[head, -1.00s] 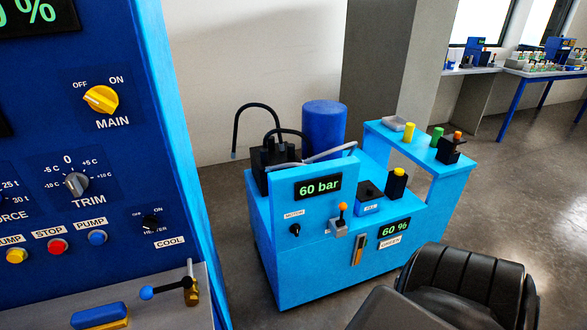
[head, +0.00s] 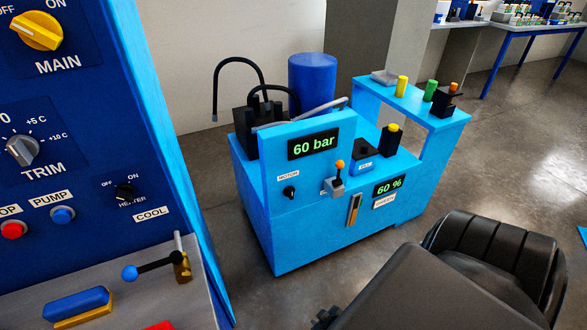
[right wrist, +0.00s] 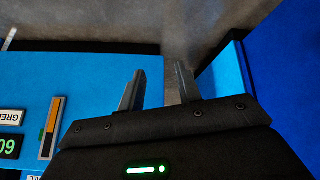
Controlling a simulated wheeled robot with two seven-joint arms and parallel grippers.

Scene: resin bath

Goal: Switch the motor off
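The motor switch (head: 290,192) is a small black knob on the front of the light blue hydraulic unit (head: 300,240), under a white MOTOR label (head: 288,176). The knob is too small to tell which way it points. Above it a display (head: 314,145) reads 60 bar in green. My right gripper shows in the right wrist view (right wrist: 158,85) with its two fingers apart and nothing between them. Beneath it there are a blue surface and grey floor. In the head view my right arm fills the lower right, apart from the knob. My left gripper is not in view.
An orange-tipped lever (head: 340,166) stands right of the knob, with a 60 % display (head: 389,185) beyond. A dark blue control panel (head: 70,130) with a ball-ended lever (head: 130,272) is close on the left. Open floor (head: 520,150) lies to the right.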

